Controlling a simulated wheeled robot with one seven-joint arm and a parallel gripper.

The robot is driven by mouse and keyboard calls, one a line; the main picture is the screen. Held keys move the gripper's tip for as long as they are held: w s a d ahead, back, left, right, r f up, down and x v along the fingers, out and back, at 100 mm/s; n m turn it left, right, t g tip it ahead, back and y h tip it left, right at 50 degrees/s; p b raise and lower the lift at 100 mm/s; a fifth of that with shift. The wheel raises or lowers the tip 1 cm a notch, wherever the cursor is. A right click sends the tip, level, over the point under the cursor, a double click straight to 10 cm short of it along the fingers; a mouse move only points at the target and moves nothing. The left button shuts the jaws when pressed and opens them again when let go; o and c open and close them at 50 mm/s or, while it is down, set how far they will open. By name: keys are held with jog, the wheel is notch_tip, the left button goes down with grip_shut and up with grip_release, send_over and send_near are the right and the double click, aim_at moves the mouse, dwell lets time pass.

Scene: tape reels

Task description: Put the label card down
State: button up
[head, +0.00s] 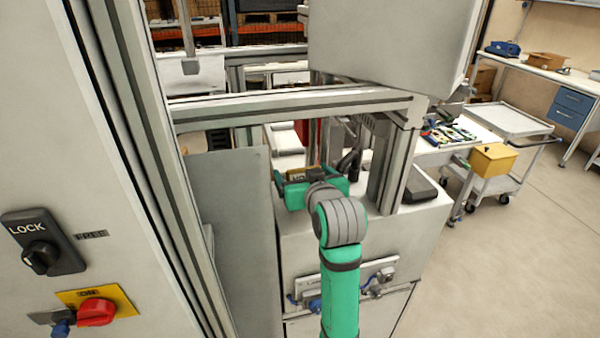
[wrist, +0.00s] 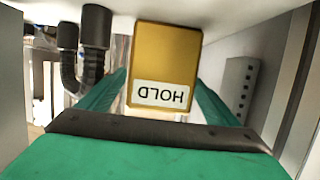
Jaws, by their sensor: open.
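The label card (wrist: 166,62) is yellow, with a white strip reading HOLD, upside down in the wrist view. It lies between and just beyond the fingers of my gripper (wrist: 160,88). The green fingers are spread on either side of it, and I cannot tell whether either touches it. The card (head: 297,174) shows there as a small yellow patch, partly hidden by the gripper. What supports the card is hidden.
A metal frame bar (head: 290,103) crosses above my gripper, and a frame post (head: 388,170) stands to its right. Black hoses (wrist: 92,45) are left of the card in the wrist view. A grey panel (head: 235,240) stands left. Open floor (head: 510,260) lies right.

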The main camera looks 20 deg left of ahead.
jog(key=v, duration=1)
jog(key=shift+d, duration=0.15)
